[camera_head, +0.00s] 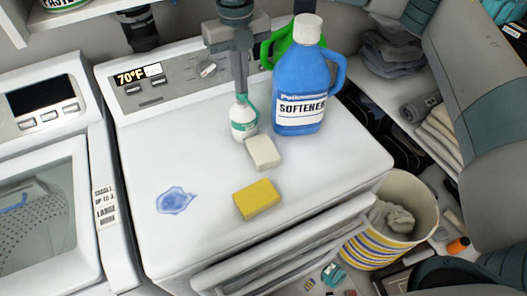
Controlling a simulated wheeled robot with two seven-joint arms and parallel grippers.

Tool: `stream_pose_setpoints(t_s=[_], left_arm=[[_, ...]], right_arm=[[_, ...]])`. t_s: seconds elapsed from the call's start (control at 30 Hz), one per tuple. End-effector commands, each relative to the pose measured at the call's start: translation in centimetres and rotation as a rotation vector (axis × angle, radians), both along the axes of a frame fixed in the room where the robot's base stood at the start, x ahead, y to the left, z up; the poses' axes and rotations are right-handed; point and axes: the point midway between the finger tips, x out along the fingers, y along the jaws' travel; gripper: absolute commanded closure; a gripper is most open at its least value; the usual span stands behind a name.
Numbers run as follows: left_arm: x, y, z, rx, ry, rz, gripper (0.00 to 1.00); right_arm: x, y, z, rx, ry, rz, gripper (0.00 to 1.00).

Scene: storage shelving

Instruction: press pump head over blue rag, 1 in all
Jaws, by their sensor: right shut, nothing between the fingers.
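The pump bottle (243,128) is small and white with a green band and a green top. It stands upright on the white machine top, near the control panel. My right gripper (241,88) points down over it with its fingers shut and nothing between them. The fingertips are at the bottle's top and hide much of the pump head; I cannot tell whether they touch it. The blue rag (175,201) shows as a small flat blue patch on the machine top, left of and nearer than the bottle. The bottle is not over it. My left gripper is not in view.
A blue softener jug (299,88) stands close right of the bottle, with a green container (278,42) behind. A white block (263,153) and a yellow sponge (257,199) lie in front. A striped basket (392,222) stands at the right. The machine top's left side is mostly clear.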

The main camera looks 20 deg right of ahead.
Motion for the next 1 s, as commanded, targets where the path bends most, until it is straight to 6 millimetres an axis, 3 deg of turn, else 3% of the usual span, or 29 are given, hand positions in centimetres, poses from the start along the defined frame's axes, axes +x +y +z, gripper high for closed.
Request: stream_pose_setpoints(t_s=[1.0], left_arm=[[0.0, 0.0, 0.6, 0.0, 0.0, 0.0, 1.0]], right_arm=[[-0.1, 0.0, 2.4, -0.002, 0.003, 0.001, 1.0]])
